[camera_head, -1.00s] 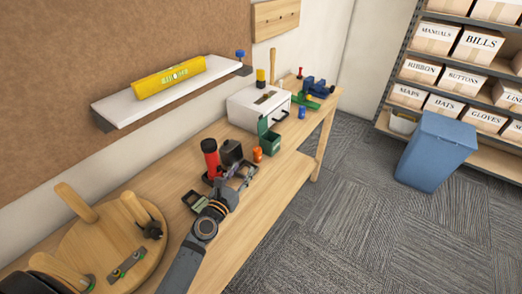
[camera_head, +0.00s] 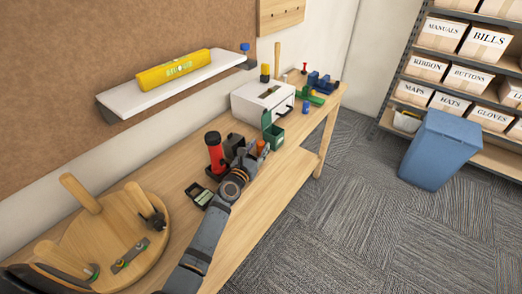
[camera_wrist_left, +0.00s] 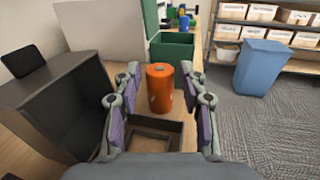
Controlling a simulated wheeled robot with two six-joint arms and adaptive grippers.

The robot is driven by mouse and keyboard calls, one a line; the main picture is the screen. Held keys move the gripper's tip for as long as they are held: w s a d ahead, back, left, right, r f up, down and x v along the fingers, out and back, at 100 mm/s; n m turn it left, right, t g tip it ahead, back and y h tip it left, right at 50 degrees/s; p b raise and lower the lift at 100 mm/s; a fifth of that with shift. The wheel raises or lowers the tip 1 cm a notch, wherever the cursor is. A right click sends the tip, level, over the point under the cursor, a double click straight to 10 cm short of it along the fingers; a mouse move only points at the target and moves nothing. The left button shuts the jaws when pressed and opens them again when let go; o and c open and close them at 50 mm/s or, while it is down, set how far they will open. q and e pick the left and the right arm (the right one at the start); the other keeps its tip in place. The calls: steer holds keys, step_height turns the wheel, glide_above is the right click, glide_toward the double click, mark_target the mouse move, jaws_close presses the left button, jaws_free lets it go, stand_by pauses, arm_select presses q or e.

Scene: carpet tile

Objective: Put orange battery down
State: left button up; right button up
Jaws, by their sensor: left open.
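The orange battery (camera_head: 262,146) stands upright on the wooden bench, just in front of the small green bin. In the left wrist view the battery (camera_wrist_left: 160,88) shows as an orange cylinder with a darker top. My left gripper (camera_head: 252,158) is open. In the left wrist view its fingertips (camera_wrist_left: 162,78) lie on either side of the battery, with a visible gap on both sides. In the head view the gripper partly covers the battery. My right gripper is not in view.
A dark block (camera_wrist_left: 55,100) stands close left of my gripper, and a dark open frame (camera_wrist_left: 155,133) lies below it. A red flashlight (camera_head: 215,155) stands nearby. The green bin (camera_head: 273,135) and white box (camera_head: 262,102) are behind. The bench's right edge is near.

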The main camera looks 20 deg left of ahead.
arm_select(q)
steer(key=shift+s+r, duration=0.1)
steer(key=shift+s, duration=0.05)
steer(key=shift+c, duration=0.9)
jaws_close()
